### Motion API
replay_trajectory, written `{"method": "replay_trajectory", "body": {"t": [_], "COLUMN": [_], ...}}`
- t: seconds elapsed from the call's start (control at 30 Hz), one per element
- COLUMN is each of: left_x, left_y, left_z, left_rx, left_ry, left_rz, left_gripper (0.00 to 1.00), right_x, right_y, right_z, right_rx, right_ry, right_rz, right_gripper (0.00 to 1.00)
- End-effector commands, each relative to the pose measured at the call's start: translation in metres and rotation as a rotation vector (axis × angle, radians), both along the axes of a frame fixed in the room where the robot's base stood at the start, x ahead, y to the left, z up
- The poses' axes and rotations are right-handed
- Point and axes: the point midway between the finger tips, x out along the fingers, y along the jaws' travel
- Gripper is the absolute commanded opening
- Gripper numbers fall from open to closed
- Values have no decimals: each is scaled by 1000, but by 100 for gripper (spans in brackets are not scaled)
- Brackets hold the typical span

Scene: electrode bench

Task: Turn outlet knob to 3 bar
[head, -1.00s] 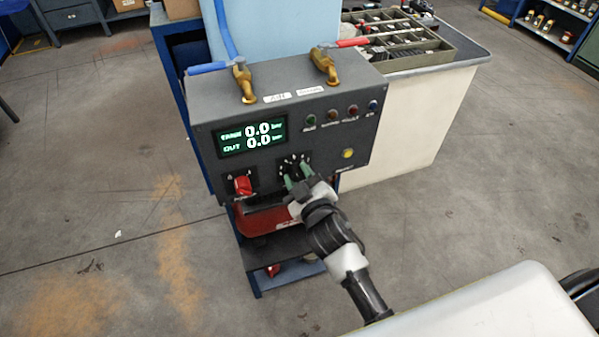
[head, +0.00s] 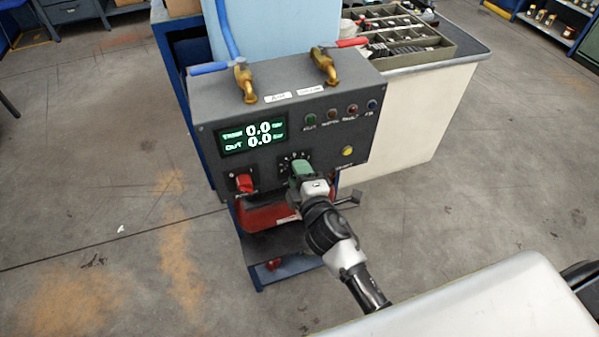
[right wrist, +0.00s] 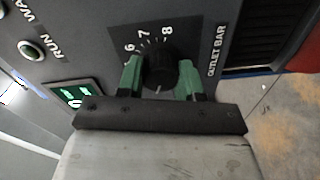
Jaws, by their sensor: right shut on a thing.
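The outlet knob (right wrist: 160,68) is a round black knob on a dark dial plate marked "OUTLET BAR", with 6, 7 and 8 readable in the right wrist view. A short pale line shows on its lower side. My right gripper (head: 302,172) is at the panel, its green fingers shut on the knob from both sides. In the head view the gripper covers most of the knob, and part of the dial plate (head: 286,161) shows beside it. The display (head: 251,136) reads TANK 0.0 and OUT 0.0. My left gripper is not in view.
A red knob (head: 244,183) sits left on the same grey panel. Indicator lamps and a yellow button (head: 348,151) are on the right. Open floor lies left.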

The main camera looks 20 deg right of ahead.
Motion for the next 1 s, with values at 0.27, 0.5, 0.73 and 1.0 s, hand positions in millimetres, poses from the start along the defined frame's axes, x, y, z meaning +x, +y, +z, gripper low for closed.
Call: {"method": "replay_trajectory", "body": {"t": [0.27, 0.5, 0.73, 1.0], "left_x": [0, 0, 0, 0], "left_y": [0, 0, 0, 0], "left_z": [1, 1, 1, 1], "left_rx": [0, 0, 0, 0], "left_ry": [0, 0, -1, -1], "left_rz": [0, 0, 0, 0], "left_gripper": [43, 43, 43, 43], "right_x": [0, 0, 0, 0], "right_y": [0, 0, 0, 0], "right_z": [-1, -1, -1, 0], "right_rx": [-50, -53, -52, -52], "right_ry": [0, 0, 1, -1], "right_rz": [0, 0, 1, 0], "right_gripper": [12, 12, 48, 62]}}
